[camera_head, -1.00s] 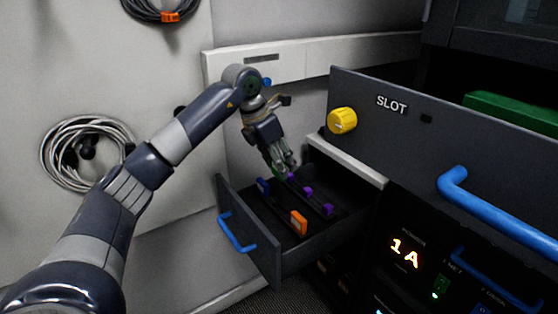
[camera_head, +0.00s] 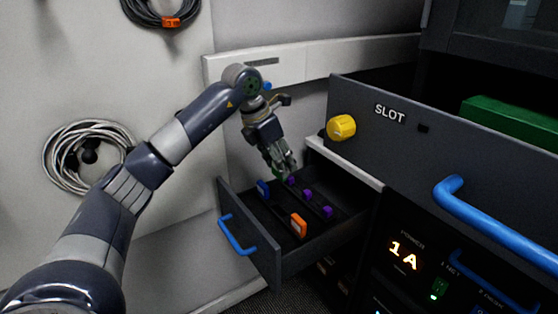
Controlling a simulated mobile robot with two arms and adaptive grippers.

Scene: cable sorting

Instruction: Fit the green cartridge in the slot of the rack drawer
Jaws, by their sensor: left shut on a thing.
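My left gripper (camera_head: 285,168) reaches down over the far end of the small open drawer (camera_head: 262,252). It is shut on a small green thing (camera_head: 279,174), likely the green cartridge, mostly hidden by the fingers. Whether it touches the drawer is too small to tell. In that drawer stand a blue piece (camera_head: 263,188), an orange piece (camera_head: 299,225) and several purple pieces (camera_head: 327,211). A larger pulled-out drawer front (camera_head: 410,150) at the right carries the label "SLOT" (camera_head: 390,114). My right gripper is not in view.
A blue handle (camera_head: 236,236) is on the small drawer. Coiled cables (camera_head: 85,157) hang on the left wall.

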